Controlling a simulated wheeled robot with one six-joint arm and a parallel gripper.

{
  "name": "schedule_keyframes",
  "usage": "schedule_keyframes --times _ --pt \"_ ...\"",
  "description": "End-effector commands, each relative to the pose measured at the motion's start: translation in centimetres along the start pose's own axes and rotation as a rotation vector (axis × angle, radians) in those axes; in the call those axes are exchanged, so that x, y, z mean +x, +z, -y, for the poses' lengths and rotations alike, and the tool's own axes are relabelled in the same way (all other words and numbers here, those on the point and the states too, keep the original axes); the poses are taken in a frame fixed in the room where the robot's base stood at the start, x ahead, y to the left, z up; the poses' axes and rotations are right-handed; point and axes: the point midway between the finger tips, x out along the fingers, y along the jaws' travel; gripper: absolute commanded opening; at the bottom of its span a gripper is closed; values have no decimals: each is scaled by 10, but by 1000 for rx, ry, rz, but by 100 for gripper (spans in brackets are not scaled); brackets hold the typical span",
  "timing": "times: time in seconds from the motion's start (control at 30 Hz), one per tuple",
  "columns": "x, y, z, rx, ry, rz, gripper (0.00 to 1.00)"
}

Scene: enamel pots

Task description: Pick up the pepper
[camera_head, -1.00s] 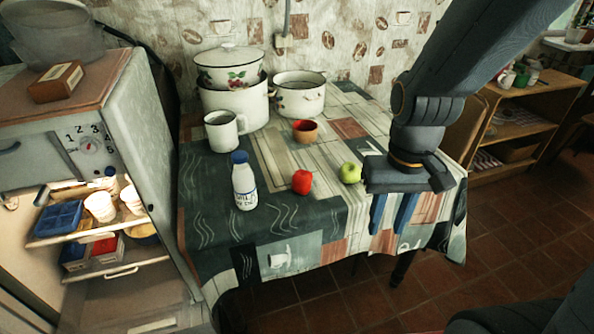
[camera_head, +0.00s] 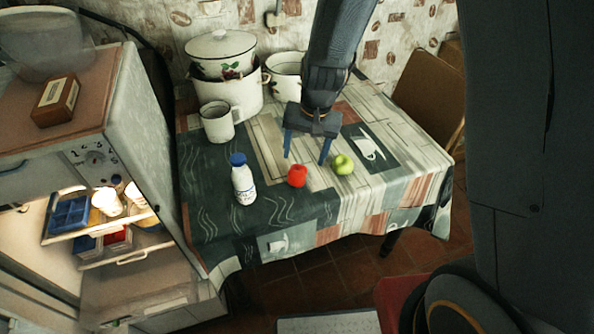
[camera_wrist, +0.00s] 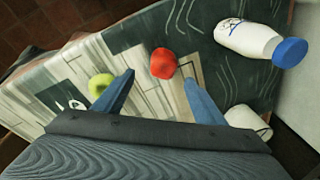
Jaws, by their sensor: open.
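The red pepper (camera_head: 297,175) sits on the patterned tablecloth near the front of the table, between a bottle and a green apple. It also shows in the wrist view (camera_wrist: 163,63), just beyond and between my fingertips. My gripper (camera_head: 306,159) is open and empty, pointing down over the table behind the pepper. The pepper looks clear of both fingers.
A white bottle with a blue cap (camera_head: 243,182) stands left of the pepper, and a green apple (camera_head: 343,164) lies to its right. A white mug (camera_head: 216,122) and enamel pots (camera_head: 232,95) stand behind. An open fridge (camera_head: 120,180) borders the table's left.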

Motion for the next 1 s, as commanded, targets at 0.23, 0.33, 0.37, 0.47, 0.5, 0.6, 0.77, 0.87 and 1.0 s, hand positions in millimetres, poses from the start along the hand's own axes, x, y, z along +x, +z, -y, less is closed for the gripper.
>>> schedule_keyframes --times 0.23,0.33,0.37,0.47,0.5,0.6,0.77,0.87,1.0 --pt "23 2 1 0 1 3 64" --pt "30 2 2 1 1 2 64" --pt "32 3 3 1 1 2 64" --pt "43 5 4 0 1 3 64" --pt "49 6 5 0 2 4 64" --pt "62 7 6 0 1 3 64" --pt "75 6 6 0 0 1 64" --pt "77 6 7 -1 0 0 64" --pt "76 6 6 -1 0 0 64"
